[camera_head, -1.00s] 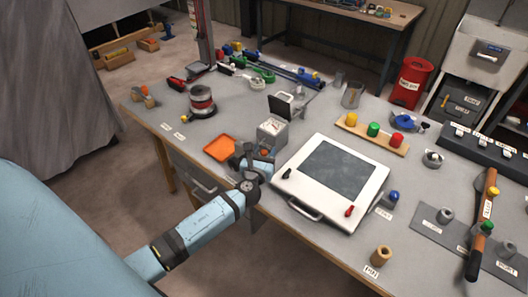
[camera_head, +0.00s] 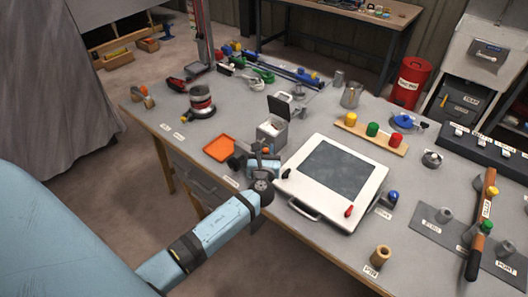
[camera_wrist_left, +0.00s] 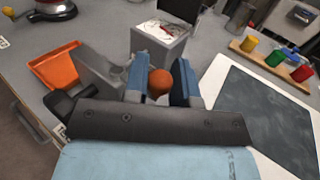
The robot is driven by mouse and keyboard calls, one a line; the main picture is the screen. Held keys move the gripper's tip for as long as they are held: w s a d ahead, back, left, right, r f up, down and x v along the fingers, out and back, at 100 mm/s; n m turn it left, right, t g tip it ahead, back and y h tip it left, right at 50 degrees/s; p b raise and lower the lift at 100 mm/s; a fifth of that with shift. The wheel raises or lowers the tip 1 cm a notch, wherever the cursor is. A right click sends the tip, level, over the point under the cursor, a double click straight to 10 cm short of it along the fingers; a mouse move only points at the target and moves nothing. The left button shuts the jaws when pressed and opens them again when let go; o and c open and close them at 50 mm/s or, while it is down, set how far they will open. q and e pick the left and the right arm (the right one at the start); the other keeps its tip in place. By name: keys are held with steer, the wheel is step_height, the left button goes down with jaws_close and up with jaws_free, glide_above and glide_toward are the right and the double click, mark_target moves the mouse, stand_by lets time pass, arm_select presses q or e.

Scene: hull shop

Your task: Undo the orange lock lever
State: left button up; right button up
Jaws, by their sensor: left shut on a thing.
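The orange lock lever shows as a round orange knob (camera_wrist_left: 160,82) between the two blue fingers in the left wrist view. In the head view a small orange patch of it (camera_head: 266,151) shows at the fingers. My left gripper (camera_head: 262,158) is shut on this knob, at the table's front edge. It also shows in the left wrist view (camera_wrist_left: 160,88). A grey box (camera_head: 272,134) stands just behind the fingers; the wrist view shows its top with coloured wires (camera_wrist_left: 163,28). The rest of the lever is hidden by the gripper. My right gripper is not in view.
An orange tray (camera_head: 221,147) lies just left of the gripper. A white panel with a dark screen (camera_head: 335,175) lies close on the right.

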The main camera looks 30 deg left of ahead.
arm_select(q)
steer(key=shift+w+a+n+g+y+b, duration=0.25)
steer(key=shift+w+n+g+y+b, duration=0.25)
steer(key=shift+n+g+y, duration=1.1)
steer(key=shift+w+a+n+g+y+b, duration=0.25)
steer(key=shift+w+n+g+y, duration=0.4)
steer(key=shift+n+g+y, duration=0.9)
steer(key=shift+w+a+n+g+y+b, duration=0.2)
steer(key=shift+w+n+g+y+b, duration=0.6)
steer(key=shift+g, duration=1.25)
steer(key=shift+s+n+y+p, duration=0.15)
steer(key=shift+n+y+p, duration=0.1)
steer(key=shift+n+p, duration=0.15)
steer(key=shift+r, duration=0.1)
steer(key=o, duration=0.9)
